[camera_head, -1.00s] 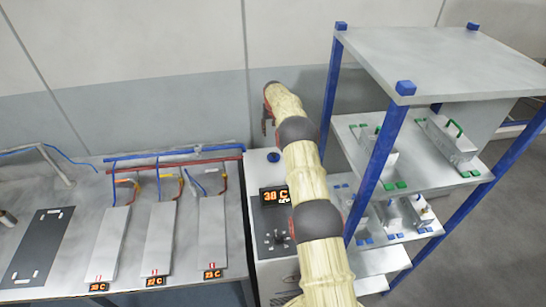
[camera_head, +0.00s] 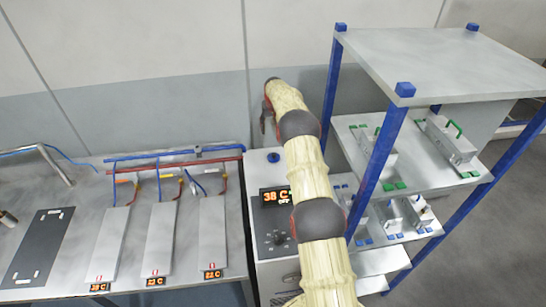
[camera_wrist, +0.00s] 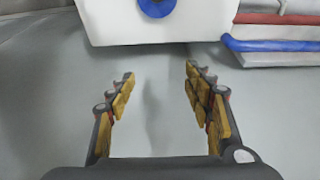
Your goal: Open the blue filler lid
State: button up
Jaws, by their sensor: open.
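The blue filler lid (camera_head: 273,157) is a small round disc on the top of the white unit with the orange temperature display, near its back edge. It also shows at the top of the wrist view, cut by the frame edge. My gripper (camera_head: 266,120) is behind the unit and above the lid in the picture, with a gap between them. In the wrist view, my gripper (camera_wrist: 158,90) is open with two yellow-padded fingers and nothing between them. The lid lies beyond the fingertips there. The lid looks flat and closed.
The white unit (camera_head: 268,240) stands between a bench (camera_head: 60,215) and a metal rack (camera_head: 385,130) with blue posts. Red and blue pipes (camera_head: 175,155) run along the bench's back. The wall is close behind my gripper.

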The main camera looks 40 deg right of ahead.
jog(key=shift+s+p+v, duration=0.15)
jog(key=shift+p+v, duration=0.05)
jog(key=shift+v, duration=1)
jog(key=shift+s+p+v, duration=0.1)
jog(key=shift+p+v, duration=0.1)
jog(key=shift+v, duration=1.05)
jog(key=shift+a, duration=0.1)
jog(key=shift+f, duration=0.1)
